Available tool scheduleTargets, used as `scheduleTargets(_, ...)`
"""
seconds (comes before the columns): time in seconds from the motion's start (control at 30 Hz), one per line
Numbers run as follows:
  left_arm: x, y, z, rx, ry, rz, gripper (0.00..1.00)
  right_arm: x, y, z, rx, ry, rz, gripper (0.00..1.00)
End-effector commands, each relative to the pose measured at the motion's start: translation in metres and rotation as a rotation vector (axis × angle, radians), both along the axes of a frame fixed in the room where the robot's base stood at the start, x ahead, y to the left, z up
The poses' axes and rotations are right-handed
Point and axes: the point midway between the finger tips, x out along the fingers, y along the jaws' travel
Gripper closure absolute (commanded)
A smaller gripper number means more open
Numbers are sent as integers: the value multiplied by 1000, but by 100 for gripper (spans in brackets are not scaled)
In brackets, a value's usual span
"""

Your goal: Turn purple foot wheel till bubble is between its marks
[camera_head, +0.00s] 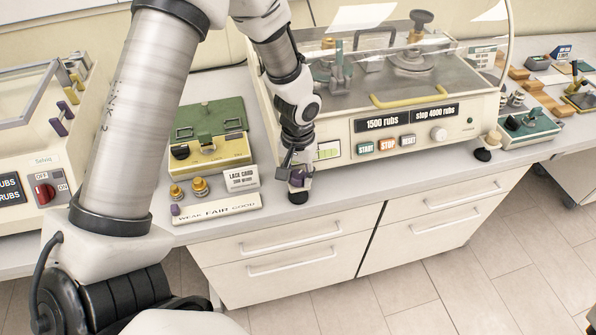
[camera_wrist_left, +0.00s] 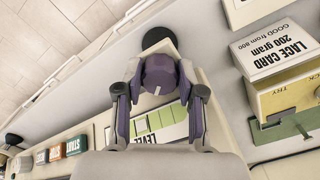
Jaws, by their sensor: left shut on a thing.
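The purple foot wheel (camera_wrist_left: 158,76) sits above a black foot (camera_wrist_left: 160,40) at the front left corner of the cream testing machine (camera_head: 345,150). My left gripper (camera_wrist_left: 160,92) is shut on the wheel, one finger on each side; in the head view the gripper (camera_head: 297,172) comes down on it from above and hides most of it. The yellow-green level window (camera_head: 329,150) is on the machine's front, just right of the gripper. It also shows in the left wrist view (camera_wrist_left: 168,122), partly behind the fingers. I cannot make out the bubble against its marks. My right gripper is not in view.
A green and yellow lace card tester (camera_head: 210,140), brass weights (camera_head: 199,186) and a weak-fair-good strip (camera_head: 217,208) stand close left. START, STOP and RESET buttons (camera_head: 387,146) are right of the level. The counter's front edge is close to the foot.

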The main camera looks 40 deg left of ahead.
Motion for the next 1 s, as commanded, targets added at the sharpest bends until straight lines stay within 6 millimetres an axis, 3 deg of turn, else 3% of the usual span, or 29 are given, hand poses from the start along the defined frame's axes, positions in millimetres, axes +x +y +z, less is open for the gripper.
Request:
scheduleTargets(0.5, 0, 0, 0, -1, -1, -27, 96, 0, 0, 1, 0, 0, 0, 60)
scheduleTargets(0.53, 0, 0, 0, -1, -1, -27, 58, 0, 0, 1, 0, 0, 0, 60)
scheduleTargets(0.6, 0, 0, 0, -1, -1, -27, 36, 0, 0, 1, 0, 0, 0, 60)
scheduleTargets(1.0, 0, 0, 0, 0, -1, -27, 36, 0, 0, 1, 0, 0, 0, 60)
